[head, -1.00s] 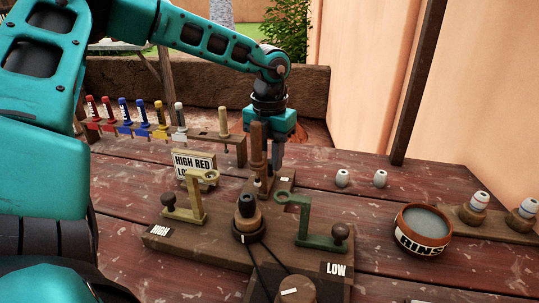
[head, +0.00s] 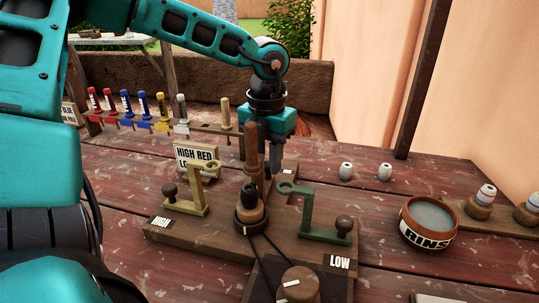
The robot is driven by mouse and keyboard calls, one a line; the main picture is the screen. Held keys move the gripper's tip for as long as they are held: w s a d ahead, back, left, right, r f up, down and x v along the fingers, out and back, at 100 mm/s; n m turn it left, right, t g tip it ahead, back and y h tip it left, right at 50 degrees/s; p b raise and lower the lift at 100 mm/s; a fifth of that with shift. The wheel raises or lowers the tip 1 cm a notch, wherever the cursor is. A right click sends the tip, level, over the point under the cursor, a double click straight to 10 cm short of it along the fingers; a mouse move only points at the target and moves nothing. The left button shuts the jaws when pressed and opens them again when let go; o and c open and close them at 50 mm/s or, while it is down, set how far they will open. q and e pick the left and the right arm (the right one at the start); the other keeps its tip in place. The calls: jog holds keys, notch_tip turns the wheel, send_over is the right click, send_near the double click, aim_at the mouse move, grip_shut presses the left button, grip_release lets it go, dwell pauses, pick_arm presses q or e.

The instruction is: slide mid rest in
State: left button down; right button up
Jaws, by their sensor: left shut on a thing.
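The mid rest (head: 251,145) is a tall brown upright at the back arm of the wooden cross-shaped base (head: 185,238). It stands just behind the wheel's centre, where a dark-topped piece sits on a round hub (head: 249,212). My left gripper (head: 268,168) points down behind the upright, shut on the mid rest's rear part. The exact grip is hidden by the upright. The tan high rest (head: 196,190) is on the left and the green low rest (head: 318,215) on the right, each with a dark knob. My right gripper is out of view.
A sign (head: 195,158) stands behind the high rest. Several coloured brushes (head: 143,106) stand in a rack at back left. Two small pale beads (head: 346,171) lie on the right, near a rinse bowl (head: 429,222). A dark post (head: 420,80) rises behind.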

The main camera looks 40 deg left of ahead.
pick_arm(q)
jog(key=shift+s+d, duration=0.15)
jog(key=c, duration=0.9)
grip_release()
jog(key=shift+o, duration=0.2)
jog(key=shift+r, duration=0.1)
notch_tip(320, 180, up, 13)
jog(key=p, duration=0.2)
jog(key=shift+f, duration=0.2)
